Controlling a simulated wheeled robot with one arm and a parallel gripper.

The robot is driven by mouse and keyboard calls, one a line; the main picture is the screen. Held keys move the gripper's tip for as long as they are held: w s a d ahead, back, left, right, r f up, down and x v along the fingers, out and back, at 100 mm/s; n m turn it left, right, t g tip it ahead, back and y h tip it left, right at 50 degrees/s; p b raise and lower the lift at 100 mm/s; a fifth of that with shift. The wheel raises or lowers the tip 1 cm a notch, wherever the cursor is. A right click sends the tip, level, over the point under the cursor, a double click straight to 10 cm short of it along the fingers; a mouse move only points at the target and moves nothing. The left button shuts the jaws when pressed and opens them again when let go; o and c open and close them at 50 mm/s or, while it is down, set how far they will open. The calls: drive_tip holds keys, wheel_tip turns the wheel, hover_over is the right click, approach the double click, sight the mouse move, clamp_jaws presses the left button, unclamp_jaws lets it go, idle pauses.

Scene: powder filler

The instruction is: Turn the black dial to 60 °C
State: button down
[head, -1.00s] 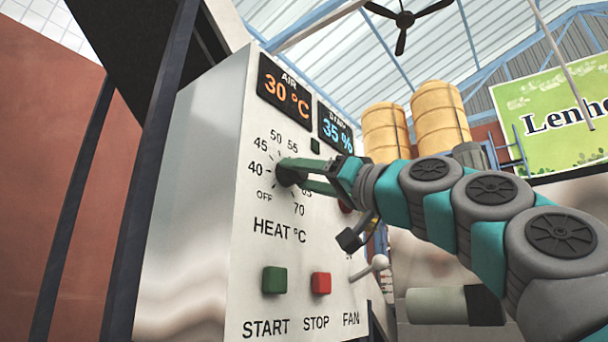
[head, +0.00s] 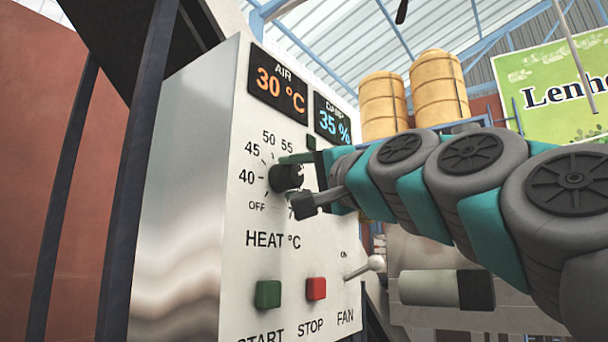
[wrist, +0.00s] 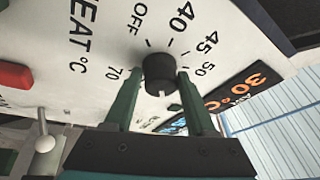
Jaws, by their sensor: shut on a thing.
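The black dial (head: 285,177) sits on the white panel in the head view, ringed by the HEAT °C scale. In the wrist view the dial (wrist: 159,72) is between the two green fingers of my gripper (wrist: 158,80). My gripper (head: 300,170) is shut on the dial, one finger on each side. A small pale mark shows on the dial's lower edge in the wrist view, towards the scale between 50 and 70. The 60 label is hidden in both views; OFF, 40, 45 and 50 are readable.
The AIR display (head: 278,92) above the dial reads 30 °C, and the blue display (head: 333,118) beside it reads 35 %. Below are the green START button (head: 268,294), the red STOP button (head: 316,289) and the FAN lever (head: 374,264). My arm covers the panel's right side.

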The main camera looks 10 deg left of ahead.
drive_tip(key=shift+r+m, duration=0.15)
drive_tip(key=shift+m, duration=0.35)
drive_tip(key=shift+c, duration=1.1)
unclamp_jaws()
drive_tip(key=shift+d, duration=0.1)
drive_tip(key=b+v, duration=0.1)
drive_tip(key=v, duration=0.6)
drive_tip(key=shift+s+d, duration=0.25)
drive_tip(key=shift+s, duration=0.05)
